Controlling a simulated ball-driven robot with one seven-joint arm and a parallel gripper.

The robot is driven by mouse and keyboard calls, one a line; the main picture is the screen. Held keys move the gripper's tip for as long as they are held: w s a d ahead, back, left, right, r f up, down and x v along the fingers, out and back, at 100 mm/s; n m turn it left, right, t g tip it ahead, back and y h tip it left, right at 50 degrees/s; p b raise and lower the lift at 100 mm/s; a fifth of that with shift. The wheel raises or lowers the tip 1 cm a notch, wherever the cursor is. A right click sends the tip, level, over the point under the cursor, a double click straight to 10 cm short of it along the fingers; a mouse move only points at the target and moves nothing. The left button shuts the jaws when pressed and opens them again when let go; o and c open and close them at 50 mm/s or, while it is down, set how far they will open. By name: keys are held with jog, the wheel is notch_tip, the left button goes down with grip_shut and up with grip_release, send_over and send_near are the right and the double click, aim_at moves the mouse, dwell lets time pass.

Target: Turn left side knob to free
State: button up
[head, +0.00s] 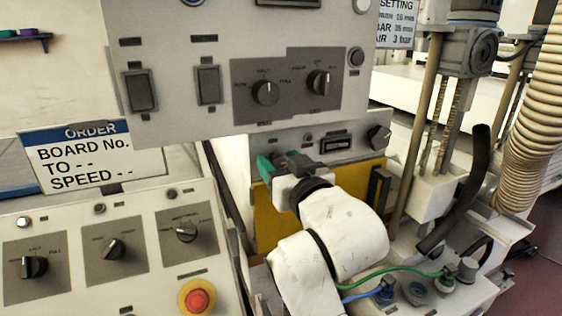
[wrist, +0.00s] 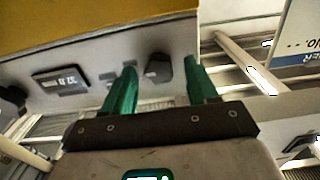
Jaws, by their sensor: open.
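A small dark knob (wrist: 158,68) sits on a pale panel in the wrist view. My gripper (wrist: 161,76) is open and empty. In the head view my gripper (head: 280,165) is in front of the left part of the low side panel (head: 350,152) and hides that knob. A second dark knob (head: 378,137) is at this panel's right end; it also shows at the left edge of the wrist view (wrist: 12,97).
A large control box (head: 220,45) with two knobs overhangs my gripper. A sloped console (head: 70,215) with three knobs and a red stop button (head: 197,298) stands at the left. Pipes and a ribbed hose (head: 532,110) stand at the right. A yellow panel (head: 267,220) is below.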

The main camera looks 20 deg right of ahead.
jog(key=shift+w, duration=0.25)
jog(key=c, duration=1.1)
